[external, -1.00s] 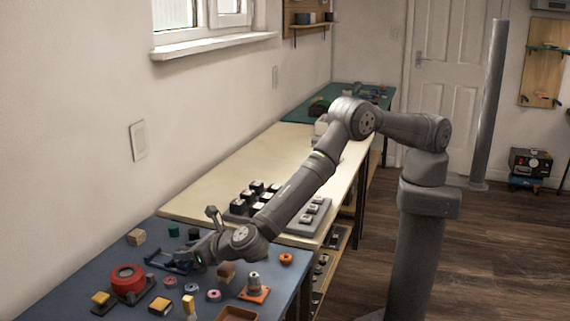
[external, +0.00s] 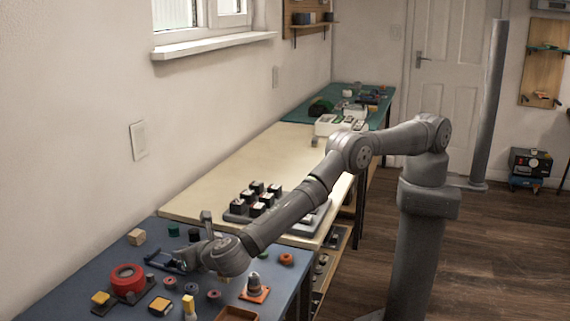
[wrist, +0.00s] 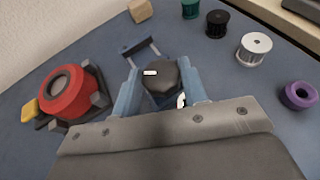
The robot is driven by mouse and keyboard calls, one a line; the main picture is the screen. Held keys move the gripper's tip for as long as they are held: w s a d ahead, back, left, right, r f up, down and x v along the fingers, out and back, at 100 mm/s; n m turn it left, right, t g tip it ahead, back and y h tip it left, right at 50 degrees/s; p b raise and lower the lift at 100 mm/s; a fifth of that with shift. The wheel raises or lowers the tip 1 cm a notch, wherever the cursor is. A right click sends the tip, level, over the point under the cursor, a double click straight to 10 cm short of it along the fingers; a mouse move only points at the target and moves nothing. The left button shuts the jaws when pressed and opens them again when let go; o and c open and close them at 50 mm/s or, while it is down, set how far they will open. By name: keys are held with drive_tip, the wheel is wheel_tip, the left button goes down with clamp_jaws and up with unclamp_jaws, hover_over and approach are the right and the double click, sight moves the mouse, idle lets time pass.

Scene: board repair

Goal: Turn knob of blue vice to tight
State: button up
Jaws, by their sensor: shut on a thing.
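The blue vice (external: 160,262) lies on the blue work mat, partly hidden behind my gripper in the external view. In the wrist view its blue end bar and rods (wrist: 141,48) show beyond the knob. The knob (wrist: 160,80) is dark grey with a white mark on its top, which points to the left in the picture. My gripper (wrist: 161,88) is shut on the knob, one blue-grey finger on each side. In the external view my gripper (external: 190,258) is low at the vice, and the knob is hidden there.
A red round part (wrist: 70,92) in a dark holder stands left of my gripper. A wooden block (wrist: 140,10), green, black and white spools (wrist: 254,48) and a purple ring (wrist: 298,95) lie around. An orange-based cone (external: 254,289) stands to the right.

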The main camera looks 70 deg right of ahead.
drive_tip(key=o, duration=1)
drive_tip(key=shift+c, duration=0.2)
drive_tip(key=shift+s+r, duration=0.1)
drive_tip(key=v, duration=1.7)
drive_tip(key=shift+s, duration=0.15)
